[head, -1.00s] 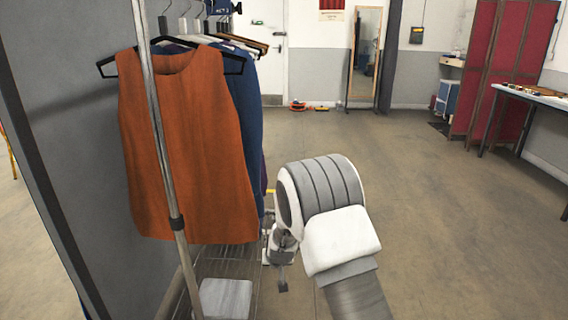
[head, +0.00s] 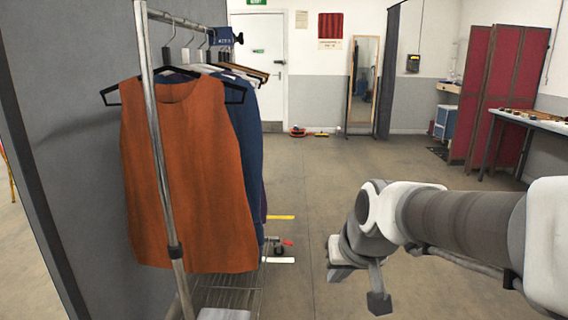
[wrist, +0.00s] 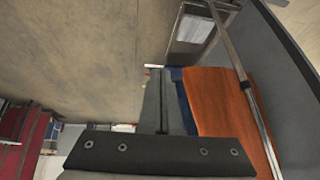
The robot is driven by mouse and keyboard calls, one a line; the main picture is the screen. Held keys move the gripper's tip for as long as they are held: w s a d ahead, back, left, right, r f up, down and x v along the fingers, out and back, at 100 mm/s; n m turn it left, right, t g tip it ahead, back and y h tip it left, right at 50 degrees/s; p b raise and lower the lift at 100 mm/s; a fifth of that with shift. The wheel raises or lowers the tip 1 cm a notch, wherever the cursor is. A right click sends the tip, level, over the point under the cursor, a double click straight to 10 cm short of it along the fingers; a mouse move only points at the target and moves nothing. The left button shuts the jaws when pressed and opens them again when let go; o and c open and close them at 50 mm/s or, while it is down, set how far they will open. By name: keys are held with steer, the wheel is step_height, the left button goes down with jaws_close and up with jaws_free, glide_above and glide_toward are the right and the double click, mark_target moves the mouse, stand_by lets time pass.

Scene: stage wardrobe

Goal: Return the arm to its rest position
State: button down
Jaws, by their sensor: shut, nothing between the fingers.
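My arm reaches in from the right of the head view. My gripper (head: 341,270) hangs low over the floor, right of the clothes rack (head: 157,135) and apart from it. In the wrist view my gripper's fingers (wrist: 156,90) are together, with nothing between them. An orange sleeveless top (head: 187,180) hangs at the near end of the rack on a black hanger. It also shows in the wrist view (wrist: 222,105), right of the fingers.
Blue garments (head: 245,130) hang behind the orange top. A grey partition (head: 65,150) stands left of the rack. A mirror (head: 363,80), red folding screens (head: 505,90) and a table (head: 530,120) stand farther back. The middle floor is clear.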

steer(key=s+d+r+h, duration=0.1)
steer(key=s+d, duration=0.1)
steer(key=s, duration=0.5)
steer(key=s+d, duration=0.3)
steer(key=s, duration=0.5)
step_height(320, 180, up, 22)
steer(key=p, duration=2.1)
steer(key=shift+a+m+p, duration=0.2)
steer(key=shift+m+p, duration=0.1)
steer(key=shift+p, duration=0.1)
